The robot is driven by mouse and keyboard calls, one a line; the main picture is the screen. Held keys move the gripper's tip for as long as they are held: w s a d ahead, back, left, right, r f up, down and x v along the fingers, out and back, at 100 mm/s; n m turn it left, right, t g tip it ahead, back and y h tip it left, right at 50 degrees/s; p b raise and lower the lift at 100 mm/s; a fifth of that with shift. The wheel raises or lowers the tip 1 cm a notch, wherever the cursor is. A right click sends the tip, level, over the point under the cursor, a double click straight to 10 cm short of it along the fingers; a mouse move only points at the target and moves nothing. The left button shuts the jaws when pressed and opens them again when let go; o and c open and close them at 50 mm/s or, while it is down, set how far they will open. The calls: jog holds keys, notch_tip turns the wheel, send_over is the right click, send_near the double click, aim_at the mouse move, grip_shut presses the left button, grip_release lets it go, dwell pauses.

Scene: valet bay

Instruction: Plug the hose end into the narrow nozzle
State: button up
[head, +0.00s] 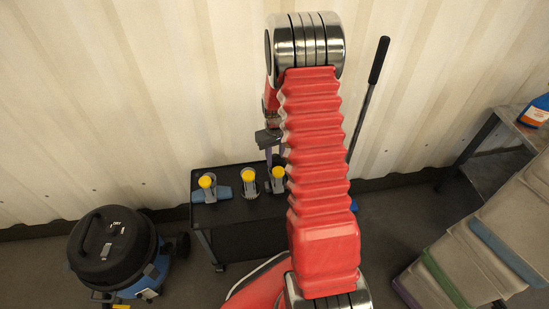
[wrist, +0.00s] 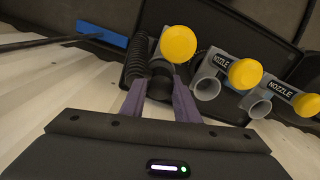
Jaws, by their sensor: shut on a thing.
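My gripper (wrist: 160,82) has its two purple fingers closed on a dark round piece, the hose end (wrist: 160,90), in the wrist view. A black ribbed hose (wrist: 135,60) shows beside the left finger. Three grey nozzles with yellow knobs stand in a row: one (wrist: 178,44) just beyond the held piece, one (wrist: 207,88) in the middle and one (wrist: 258,108) at the right. The last two show open mouths and labels reading NOZZLE. I cannot tell which is the narrow one, or whether the hose end touches the nearest. In the head view my gripper (head: 273,157) is partly behind my arm.
The nozzles stand on a black cart (head: 205,222) against the pale ribbed wall (head: 150,90). A blue-and-black vacuum (head: 115,250) stands left of it. A long-handled tool (head: 370,95) leans at the wall. Grey bins (head: 480,240) and a bench with a bottle (head: 536,112) are at the right.

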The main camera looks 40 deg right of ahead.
jog(key=shift+f, duration=0.9)
dwell(0.5)
jog(key=o, duration=1)
jog(key=shift+o, duration=0.5)
jog(key=o, duration=0.4)
jog(key=shift+r, duration=4.55)
jog(key=shift+s, duration=0.15)
